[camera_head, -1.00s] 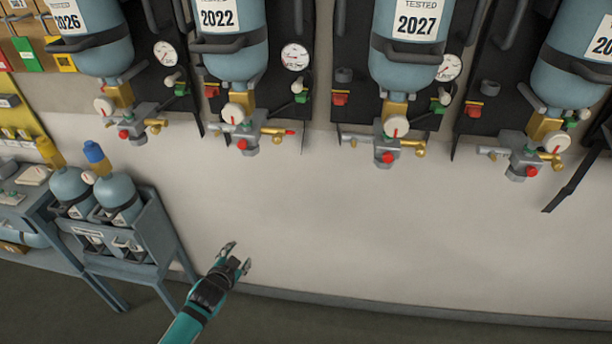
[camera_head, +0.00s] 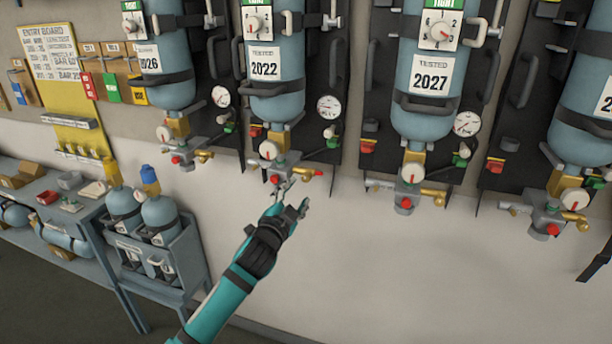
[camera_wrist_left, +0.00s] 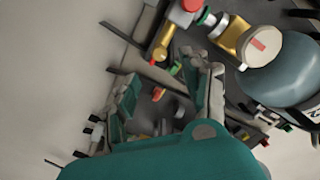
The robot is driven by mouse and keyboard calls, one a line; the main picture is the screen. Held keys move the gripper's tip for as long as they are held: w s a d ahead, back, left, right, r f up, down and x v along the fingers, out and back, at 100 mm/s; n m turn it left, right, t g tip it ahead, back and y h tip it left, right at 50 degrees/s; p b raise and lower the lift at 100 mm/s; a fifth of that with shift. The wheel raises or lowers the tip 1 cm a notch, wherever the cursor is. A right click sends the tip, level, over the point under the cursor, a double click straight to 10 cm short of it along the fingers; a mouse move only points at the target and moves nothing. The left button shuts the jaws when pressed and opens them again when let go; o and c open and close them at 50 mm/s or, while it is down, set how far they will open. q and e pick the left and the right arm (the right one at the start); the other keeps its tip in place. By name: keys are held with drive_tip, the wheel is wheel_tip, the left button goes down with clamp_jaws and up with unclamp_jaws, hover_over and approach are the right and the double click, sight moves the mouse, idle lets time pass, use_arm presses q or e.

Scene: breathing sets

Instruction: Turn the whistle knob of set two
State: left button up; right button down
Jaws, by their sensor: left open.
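Several breathing sets hang on the wall in the head view. The second from the left has a blue cylinder (camera_head: 276,88) tagged 2022. Below it are a white gauge (camera_head: 268,150), a grey valve block with a red knob (camera_head: 275,179), and a brass side fitting with a red end (camera_head: 318,173). I cannot tell for sure which part is the whistle knob. My left gripper (camera_head: 293,198) is open and empty, just below this valve block in the picture. In the left wrist view, the open fingers (camera_wrist_left: 170,88) face a brass fitting (camera_wrist_left: 163,40), with a red knob (camera_wrist_left: 192,5) beyond.
Neighbouring sets hang either side, including the cylinder tagged 2027 (camera_head: 424,60). The pale wall (camera_head: 400,265) below the sets is clear.

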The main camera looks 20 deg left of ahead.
sight(305, 180)
use_arm(q)
drive_tip(key=w+p, duration=0.1)
drive_tip(key=w, duration=0.7)
drive_tip(key=shift+w+d, duration=0.1)
drive_tip(key=shift+w, duration=0.1)
clamp_jaws()
